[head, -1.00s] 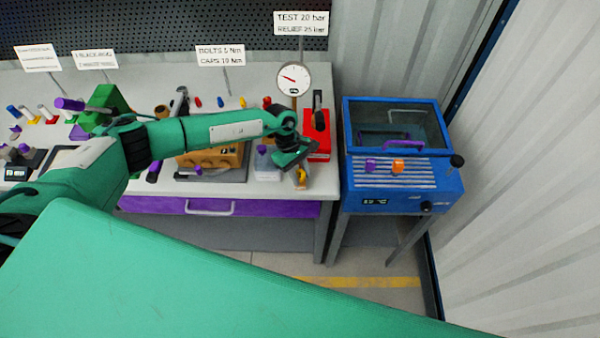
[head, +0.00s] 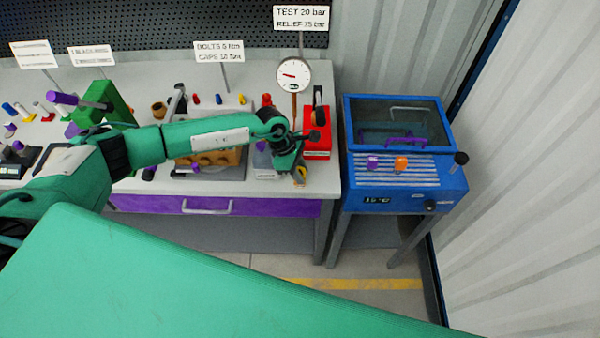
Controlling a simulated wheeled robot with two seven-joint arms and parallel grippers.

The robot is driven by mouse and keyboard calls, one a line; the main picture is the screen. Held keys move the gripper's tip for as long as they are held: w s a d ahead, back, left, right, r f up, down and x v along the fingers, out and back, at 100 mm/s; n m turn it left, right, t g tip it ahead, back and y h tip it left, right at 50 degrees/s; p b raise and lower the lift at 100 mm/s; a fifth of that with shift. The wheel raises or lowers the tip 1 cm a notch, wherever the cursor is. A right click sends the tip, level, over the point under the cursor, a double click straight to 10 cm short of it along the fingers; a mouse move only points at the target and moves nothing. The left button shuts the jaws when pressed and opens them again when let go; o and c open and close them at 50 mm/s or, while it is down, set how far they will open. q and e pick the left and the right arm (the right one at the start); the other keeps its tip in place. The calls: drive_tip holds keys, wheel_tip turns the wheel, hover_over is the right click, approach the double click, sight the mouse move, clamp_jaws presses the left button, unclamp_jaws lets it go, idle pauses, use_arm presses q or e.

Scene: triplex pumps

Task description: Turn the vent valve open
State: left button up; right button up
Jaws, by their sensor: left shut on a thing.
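My left gripper (head: 299,178) points down at the front right of the bench, shut on a small yellow piece (head: 300,173). My fingers hide most of this piece, so I cannot tell for certain that it is the vent valve's handle or how far it is turned. Just behind stands the red test pump (head: 318,146) with a dark upright lever. The round white pressure gauge (head: 294,75) stands on a brown stem beside it, its needle towards the left. My right gripper is not in view.
A wooden block (head: 212,158) and a pale clear box (head: 263,165) stand left of my gripper. A blue glass-lidded machine (head: 405,185) stands right of the bench, across a narrow gap. The purple drawer (head: 260,207) is under the bench's front edge.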

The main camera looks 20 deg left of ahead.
use_arm(q)
drive_tip(key=n+t+b, duration=0.1)
drive_tip(key=n, duration=0.2)
drive_tip(key=shift+f, duration=0.15)
drive_tip(key=n+t+b, duration=0.1)
drive_tip(key=n, duration=0.2)
drive_tip(key=shift+n+t+y, duration=0.3)
drive_tip(key=shift+y, duration=0.1)
drive_tip(key=n+t+y+b, duration=0.1)
drive_tip(key=n+b, duration=0.1)
drive_tip(key=n, duration=0.1)
drive_tip(key=shift+n+b, duration=0.3)
drive_tip(key=shift+n, duration=0.1)
drive_tip(key=shift+n+y+b, duration=0.3)
drive_tip(key=shift+n+b, duration=0.15)
drive_tip(key=shift+n, duration=0.35)
drive_tip(key=o, duration=1)
